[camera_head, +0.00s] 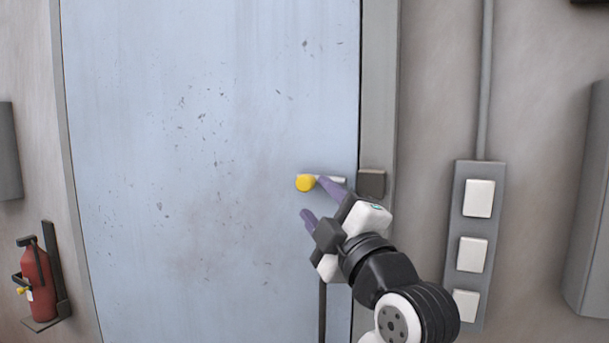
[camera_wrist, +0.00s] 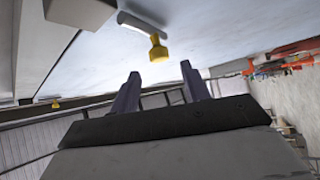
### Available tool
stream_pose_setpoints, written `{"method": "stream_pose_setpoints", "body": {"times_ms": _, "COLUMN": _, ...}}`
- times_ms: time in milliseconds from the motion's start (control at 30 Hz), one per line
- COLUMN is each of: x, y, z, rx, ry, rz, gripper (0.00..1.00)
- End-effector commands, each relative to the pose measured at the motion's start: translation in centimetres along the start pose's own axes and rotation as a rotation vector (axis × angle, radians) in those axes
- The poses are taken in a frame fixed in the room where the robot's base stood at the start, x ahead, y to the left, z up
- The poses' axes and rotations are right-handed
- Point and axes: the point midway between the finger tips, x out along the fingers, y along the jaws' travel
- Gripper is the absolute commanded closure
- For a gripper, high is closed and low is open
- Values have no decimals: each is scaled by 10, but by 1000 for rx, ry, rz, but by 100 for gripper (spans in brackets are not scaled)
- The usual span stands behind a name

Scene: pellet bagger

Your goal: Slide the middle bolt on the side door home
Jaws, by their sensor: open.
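The side door (camera_head: 215,110) is a pale blue, scuffed panel that is shut in its frame. The middle bolt is a pale bar with a yellow knob (camera_head: 305,183) at its left end. A dark keeper block (camera_head: 371,183) sits on the frame to the right; a short gap shows between bar and block in the head view. My gripper (camera_head: 313,197) is open and empty, its purple fingers just right of and below the knob. In the wrist view the knob (camera_wrist: 158,52) stands ahead of and between the fingertips, with no clear contact. One finger hides part of the bar.
Another yellow knob (camera_wrist: 55,104) shows farther along the door in the wrist view. A grey switch panel (camera_head: 474,240) with white switches is on the wall right of the frame. A red fire extinguisher (camera_head: 38,283) hangs at the lower left. The door face left of the knob is clear.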

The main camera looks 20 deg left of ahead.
Motion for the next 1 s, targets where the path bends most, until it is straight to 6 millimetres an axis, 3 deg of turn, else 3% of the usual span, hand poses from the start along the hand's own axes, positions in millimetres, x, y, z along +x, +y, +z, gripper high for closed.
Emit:
{"method": "stream_pose_setpoints", "body": {"times_ms": 100, "x": 27, "y": 2, "z": -2, "rx": 3, "ry": 3, "rz": -3, "gripper": 54}}
{"method": "stream_pose_setpoints", "body": {"times_ms": 300, "x": 55, "y": 1, "z": -1, "rx": 2, "ry": 1, "rz": 0, "gripper": 54}}
{"method": "stream_pose_setpoints", "body": {"times_ms": 733, "x": 65, "y": 0, "z": 0, "rx": 0, "ry": -1, "rz": 1, "gripper": 54}}
{"method": "stream_pose_setpoints", "body": {"times_ms": 1000, "x": 65, "y": 0, "z": 0, "rx": 0, "ry": -1, "rz": 1, "gripper": 87}}
